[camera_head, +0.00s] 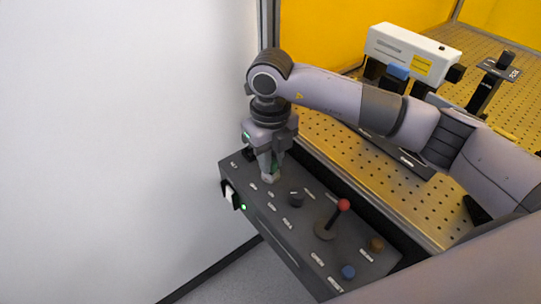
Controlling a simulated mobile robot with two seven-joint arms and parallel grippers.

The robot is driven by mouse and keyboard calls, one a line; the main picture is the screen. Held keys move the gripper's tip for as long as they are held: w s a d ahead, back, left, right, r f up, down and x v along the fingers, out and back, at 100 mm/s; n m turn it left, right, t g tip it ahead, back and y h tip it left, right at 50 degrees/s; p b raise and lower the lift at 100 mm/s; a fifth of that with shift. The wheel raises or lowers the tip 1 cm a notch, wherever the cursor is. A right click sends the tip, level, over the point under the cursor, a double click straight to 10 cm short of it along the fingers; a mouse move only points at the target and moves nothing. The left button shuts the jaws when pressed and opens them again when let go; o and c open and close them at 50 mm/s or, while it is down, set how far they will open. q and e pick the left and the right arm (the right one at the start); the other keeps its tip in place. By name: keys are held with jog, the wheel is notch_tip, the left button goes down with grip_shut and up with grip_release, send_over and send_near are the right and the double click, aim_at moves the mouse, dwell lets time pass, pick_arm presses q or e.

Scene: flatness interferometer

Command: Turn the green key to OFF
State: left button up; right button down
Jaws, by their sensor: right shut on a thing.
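The green key (274,171) stands near the far left end of the dark grey control panel (265,224); only a little green shows between my fingers. My right gripper (270,175) points down at it from above and is shut on it. The fingers hide most of the key and its pointing direction. Small white labels are printed around it, too small to read surely. My left gripper is not in view.
The panel also carries a black knob (296,197), a red-tipped lever (343,205), a blue button (348,272) and an orange-brown button (376,244). A white switch with a green light (243,207) is on its front. A perforated table (330,146) with instruments lies behind; a white wall (120,130) stands left.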

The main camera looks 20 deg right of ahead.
jog(key=shift+s+f+m, duration=0.1)
jog(key=shift+f+m, duration=0.1)
jog(key=shift+m, duration=0.2)
jog(key=c, duration=1)
grip_release()
jog(key=shift+r, duration=0.1)
jog(key=shift+r+p, duration=0.9)
jog(key=shift+r, duration=2.65)
